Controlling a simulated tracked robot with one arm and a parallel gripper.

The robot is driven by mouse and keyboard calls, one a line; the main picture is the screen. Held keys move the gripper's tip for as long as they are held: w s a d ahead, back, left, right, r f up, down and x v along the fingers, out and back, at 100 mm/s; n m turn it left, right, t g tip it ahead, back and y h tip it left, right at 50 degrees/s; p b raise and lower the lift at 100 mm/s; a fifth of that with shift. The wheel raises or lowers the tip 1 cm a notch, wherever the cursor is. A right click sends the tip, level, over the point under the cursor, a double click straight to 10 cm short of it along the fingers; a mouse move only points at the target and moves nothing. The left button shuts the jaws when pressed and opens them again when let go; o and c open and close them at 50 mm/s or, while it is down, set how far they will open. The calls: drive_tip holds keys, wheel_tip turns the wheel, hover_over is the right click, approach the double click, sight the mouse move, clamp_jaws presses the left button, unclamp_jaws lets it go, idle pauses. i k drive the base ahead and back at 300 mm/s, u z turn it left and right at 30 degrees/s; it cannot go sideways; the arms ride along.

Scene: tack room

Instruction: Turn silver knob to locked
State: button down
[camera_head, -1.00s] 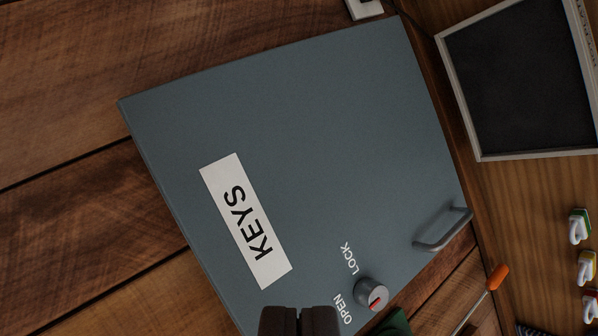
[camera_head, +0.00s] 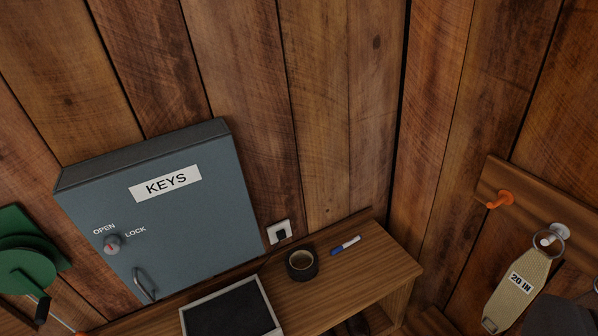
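The silver knob (camera_head: 112,244) is on the front of a blue-grey key cabinet (camera_head: 215,210) at the left of the view. It is a small round knob with a red mark, and the words OPEN and LOCK are printed above it and to its right. I cannot tell for certain which word the mark points to. The cabinet door looks closed, with a white KEYS label (camera_head: 166,183) and a grey bar handle (camera_head: 145,285) below the knob. My gripper is not in view, and nothing touches the knob.
A wooden shelf (camera_head: 385,270) below the cabinet bears a dark-faced framed board (camera_head: 232,312), a black tape roll (camera_head: 301,264) and a marker (camera_head: 346,245). A green round object (camera_head: 25,270) is left of the cabinet. Orange peg (camera_head: 500,199) and tan strap (camera_head: 518,290) are at right.

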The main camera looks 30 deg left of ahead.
sight(112, 244)
drive_tip(key=u, duration=1.4)
drive_tip(key=k, duration=0.5)
drive_tip(key=z, duration=0.7)
drive_tip(key=i, duration=0.85)
drive_tip(key=u, duration=0.6)
